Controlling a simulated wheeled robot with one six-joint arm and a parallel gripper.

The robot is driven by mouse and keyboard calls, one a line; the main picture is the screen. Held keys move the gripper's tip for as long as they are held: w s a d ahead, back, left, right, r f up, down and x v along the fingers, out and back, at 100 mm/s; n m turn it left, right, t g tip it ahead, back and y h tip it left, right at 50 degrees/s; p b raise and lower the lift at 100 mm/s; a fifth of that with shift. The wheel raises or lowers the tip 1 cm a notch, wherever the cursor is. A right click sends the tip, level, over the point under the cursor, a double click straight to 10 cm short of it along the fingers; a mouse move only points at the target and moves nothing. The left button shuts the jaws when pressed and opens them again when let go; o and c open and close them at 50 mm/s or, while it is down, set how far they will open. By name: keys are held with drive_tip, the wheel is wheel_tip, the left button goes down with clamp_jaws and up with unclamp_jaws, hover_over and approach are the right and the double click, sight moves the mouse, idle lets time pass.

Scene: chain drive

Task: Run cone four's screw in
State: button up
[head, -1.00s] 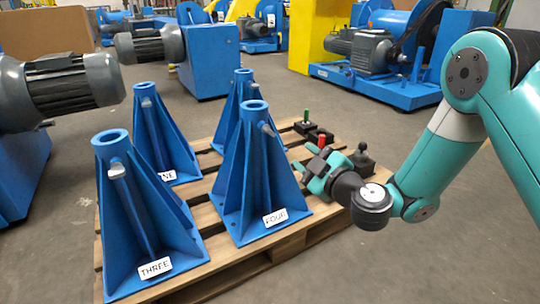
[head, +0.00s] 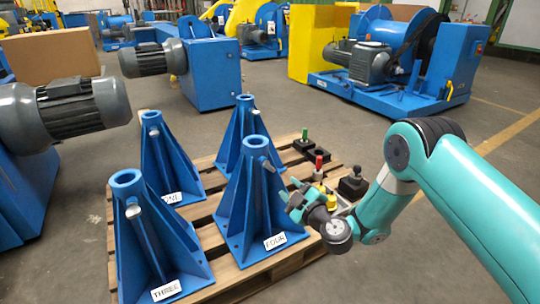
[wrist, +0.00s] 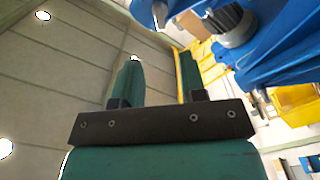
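Cone four (head: 246,205) is a tall blue finned stand at the front right of the pallet, with a FOUR label (head: 275,241). Its grey screw (head: 269,165) sticks out on the upper right side, just below the collar. My gripper (head: 295,206) is right of cone four, at about mid height and lower than the screw. In the wrist view my gripper (wrist: 159,80) points upward, its two green fingers apart with nothing visible between them. Blue metal (wrist: 260,50) shows at the upper right there; I cannot tell which object it is.
Cone three (head: 140,240) and two more blue cones share the wooden pallet (head: 212,252). Black blocks with a green knob (head: 304,135), a red knob (head: 319,162) and a black knob (head: 354,183) stand behind my gripper. A yellow piece (head: 331,202) is beside it. A motor (head: 65,108) overhangs at left.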

sight(272, 171)
drive_tip(key=b+x, duration=0.1)
drive_tip(key=x, duration=0.9)
drive_tip(key=shift+w+a+f, duration=0.1)
drive_tip(key=shift+w+a, duration=0.45)
drive_tip(key=shift+w, duration=0.2)
clamp_jaws()
